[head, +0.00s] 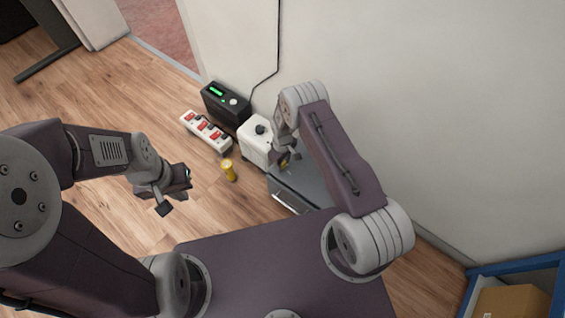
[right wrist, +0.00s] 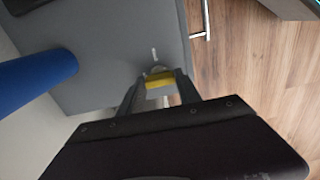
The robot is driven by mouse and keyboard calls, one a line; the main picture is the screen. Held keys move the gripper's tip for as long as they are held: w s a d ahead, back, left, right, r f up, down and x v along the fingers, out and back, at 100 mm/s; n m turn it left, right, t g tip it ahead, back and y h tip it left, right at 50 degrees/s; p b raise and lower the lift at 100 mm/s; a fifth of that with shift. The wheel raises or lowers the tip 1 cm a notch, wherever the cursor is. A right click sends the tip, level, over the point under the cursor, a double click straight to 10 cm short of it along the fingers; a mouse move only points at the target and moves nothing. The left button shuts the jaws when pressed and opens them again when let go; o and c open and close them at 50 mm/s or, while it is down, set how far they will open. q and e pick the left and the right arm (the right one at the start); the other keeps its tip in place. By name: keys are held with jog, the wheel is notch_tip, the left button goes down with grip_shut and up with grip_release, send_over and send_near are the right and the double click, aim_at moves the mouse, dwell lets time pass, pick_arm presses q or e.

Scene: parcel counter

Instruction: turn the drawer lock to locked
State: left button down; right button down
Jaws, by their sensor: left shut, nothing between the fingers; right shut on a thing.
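The grey drawer cabinet (head: 308,188) stands against the wall, with a silver handle (right wrist: 208,20) on its front. A small yellow piece, the lock's key or knob (right wrist: 159,78), shows at the cabinet's grey top in the right wrist view. A short white mark (right wrist: 154,54) lies just beyond it. My right gripper (right wrist: 158,88) is shut on the yellow piece, with one finger on each side; the head view shows this gripper (head: 286,160) over the cabinet. The lock body is mostly hidden. My left gripper (head: 176,190) is shut and empty, above the floor.
Beside the cabinet are a white box with a black knob (head: 255,146), a black device with a green display (head: 226,104), a power strip (head: 207,131) and a yellow cylinder (head: 229,171). A blue cylindrical thing (right wrist: 35,76) is near my right gripper. A blue-framed shelf (head: 515,268) is at right.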

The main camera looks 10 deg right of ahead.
aim_at(283, 164)
jog(key=c, duration=0.8)
grip_release()
jog(key=shift+c, duration=0.2)
notch_tip(283, 164, up, 9)
jog(key=p, duration=0.4)
jog(key=shift+f, duration=0.15)
jog(key=shift+r, duration=0.2)
